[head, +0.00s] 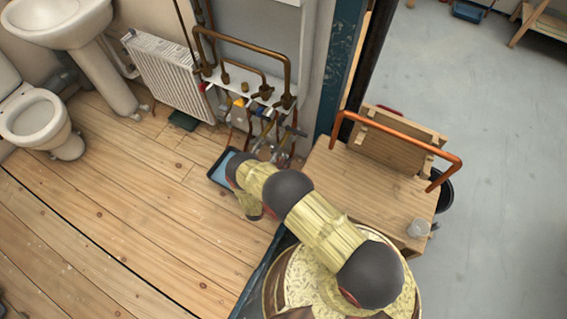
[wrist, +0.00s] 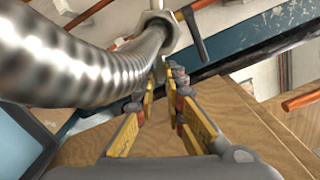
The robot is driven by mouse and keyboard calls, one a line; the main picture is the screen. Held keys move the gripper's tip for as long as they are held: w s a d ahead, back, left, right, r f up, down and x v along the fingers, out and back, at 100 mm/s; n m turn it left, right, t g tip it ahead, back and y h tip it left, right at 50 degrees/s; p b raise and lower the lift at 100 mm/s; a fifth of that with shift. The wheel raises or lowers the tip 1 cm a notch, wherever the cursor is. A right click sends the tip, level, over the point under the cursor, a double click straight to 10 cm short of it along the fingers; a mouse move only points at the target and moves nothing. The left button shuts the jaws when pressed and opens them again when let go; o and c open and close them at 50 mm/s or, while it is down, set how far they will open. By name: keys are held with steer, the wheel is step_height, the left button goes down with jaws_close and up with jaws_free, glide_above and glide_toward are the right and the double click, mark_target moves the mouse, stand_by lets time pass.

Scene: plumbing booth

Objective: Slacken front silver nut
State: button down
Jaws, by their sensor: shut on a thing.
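The front silver nut (wrist: 172,33) is at the top middle of the wrist view, at the end of a thick ribbed silver hose (wrist: 75,62). My gripper (wrist: 164,78) has its yellow fingers close together, with the tips at the lower edge of the nut. It is shut on the nut, though the exact contact is partly hidden. A dark lever (wrist: 195,36) is just right of the nut. In the head view my arm reaches to the pipework and hides most of the gripper and the nut.
Copper pipes and valves (head: 262,92) stand against the wall beside a white radiator (head: 170,75). A wooden bench (head: 375,190) with a bent copper pipe (head: 395,140) is close on the right.

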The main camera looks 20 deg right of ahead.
steer(key=shift+w+a+r+n, duration=0.1)
steer(key=shift+r+n, duration=0.8)
steer(key=shift+n, duration=1.1)
steer(key=shift+w+a+r+n, duration=0.1)
steer(key=shift+r+n, duration=0.85)
steer(key=shift+n, duration=1.05)
steer(key=shift+a+r+n, duration=0.1)
steer(key=shift+r+n, duration=0.8)
steer(key=shift+n, duration=1.1)
steer(key=c, duration=2.1)
jaws_free()
steer(key=shift+c, duration=0.2)
